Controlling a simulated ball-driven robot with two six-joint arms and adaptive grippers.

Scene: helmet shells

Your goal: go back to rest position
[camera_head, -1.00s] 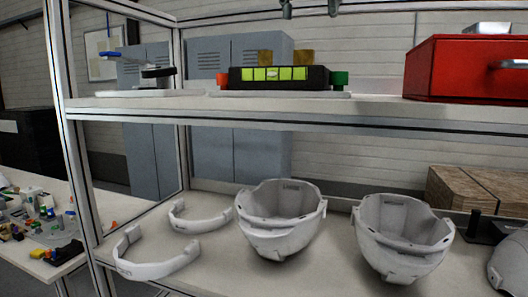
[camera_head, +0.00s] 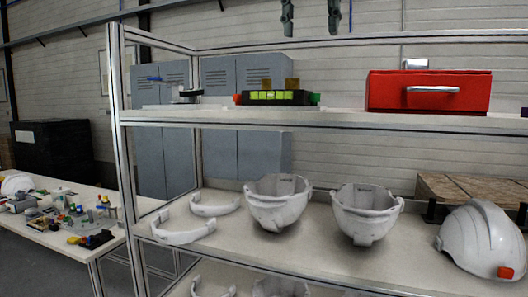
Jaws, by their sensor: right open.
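My right gripper (camera_head: 311,17) shows at the top edge of the head view. Its two dark fingers hang down apart, with nothing between them. It is above the upper shelf in the picture, clear of everything on the rack. My left gripper is out of the view. Two white helmet shells, the left one (camera_head: 278,203) and the right one (camera_head: 366,213), stand open side up on the middle shelf (camera_head: 310,247). Two white curved bands, one behind (camera_head: 215,204) and one in front (camera_head: 183,233), lie left of them.
A white helmet (camera_head: 478,238) with an orange patch sits at the right end of the shelf. A red toolbox (camera_head: 428,92) and a black-green device (camera_head: 276,98) stand on the upper shelf. A cluttered table (camera_head: 50,243) is at the left. Metal posts frame the rack.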

